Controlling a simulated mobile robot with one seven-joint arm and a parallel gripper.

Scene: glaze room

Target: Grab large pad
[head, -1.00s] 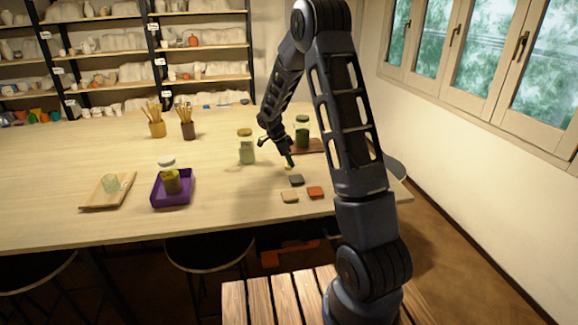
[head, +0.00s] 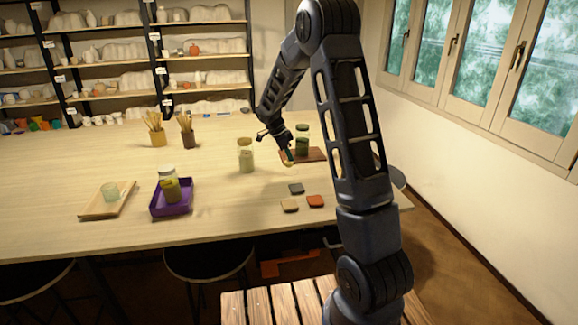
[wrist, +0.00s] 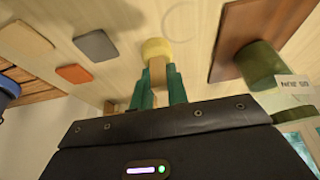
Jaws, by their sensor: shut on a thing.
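The large pad looks to be a round yellow pad (wrist: 156,48) on a tan wooden grip, seen in the wrist view beyond my fingertips. My gripper (wrist: 158,72) has green fingers closed on the tan grip (wrist: 159,68). In the head view, my gripper (head: 288,155) points down over the table, with the yellow pad (head: 288,164) small at its tip. The pad looks to be a little above the tabletop. The far side of the grip is hidden by the fingers.
Grey (head: 296,188), tan (head: 289,205) and orange-red (head: 315,201) tiles lie nearby. A green jar (head: 302,145) stands on a brown board (head: 316,154); a pale jar (head: 246,160) stands left.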

